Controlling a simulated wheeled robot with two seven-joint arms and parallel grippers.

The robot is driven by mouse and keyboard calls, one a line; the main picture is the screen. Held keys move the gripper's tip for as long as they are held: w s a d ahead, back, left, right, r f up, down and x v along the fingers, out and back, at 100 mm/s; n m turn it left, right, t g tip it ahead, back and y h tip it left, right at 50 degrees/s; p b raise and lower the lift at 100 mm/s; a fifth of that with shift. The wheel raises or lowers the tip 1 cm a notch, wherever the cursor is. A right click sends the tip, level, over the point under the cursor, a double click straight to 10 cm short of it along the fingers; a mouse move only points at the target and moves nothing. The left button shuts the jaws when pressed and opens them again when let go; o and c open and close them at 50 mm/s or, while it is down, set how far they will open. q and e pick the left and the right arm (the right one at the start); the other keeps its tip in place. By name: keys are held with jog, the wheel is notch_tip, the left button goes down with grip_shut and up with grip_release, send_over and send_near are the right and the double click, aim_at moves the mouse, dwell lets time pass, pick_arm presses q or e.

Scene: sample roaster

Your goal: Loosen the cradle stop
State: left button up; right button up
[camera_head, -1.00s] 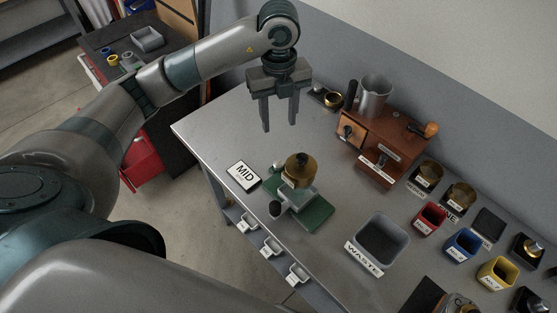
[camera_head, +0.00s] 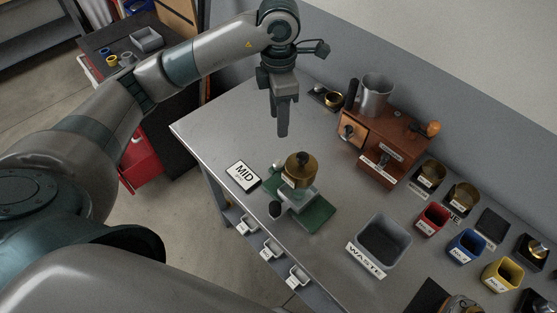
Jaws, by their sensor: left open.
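A brass drum (camera_head: 301,168) sits on a cradle with a green base (camera_head: 314,214) near the front left of the table. A dark round knob (camera_head: 275,209) on a light post stands at the cradle's front left side; I cannot tell whether it is the cradle stop. My left gripper (camera_head: 283,133) hangs pointing down, above and behind the drum, touching nothing. It is turned nearly edge-on, so its fingers overlap in view; it is open and empty. My right gripper is not in view.
A MID card (camera_head: 243,175) lies left of the cradle. A grey WASTE bin (camera_head: 383,241) stands to the right. A wooden machine (camera_head: 385,150) with a metal cup stands behind. Red (camera_head: 432,218), blue (camera_head: 466,245) and yellow (camera_head: 502,273) bins line the right side.

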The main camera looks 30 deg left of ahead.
aim_at(278, 164)
pick_arm(q)
jog(key=m+b, duration=0.1)
jog(key=m, duration=2)
jog(key=shift+s+m+b, duration=0.1)
jog(key=shift+m+b, duration=0.2)
jog(key=shift+b, duration=0.05)
jog(key=shift+f, duration=0.15)
notch_tip(278, 164, down, 16)
jog(key=p, duration=0.5)
jog(key=shift+p, duration=0.35)
jog(key=shift+f, duration=0.6)
jog(key=shift+c, duration=0.6)
jog(key=c, duration=0.9)
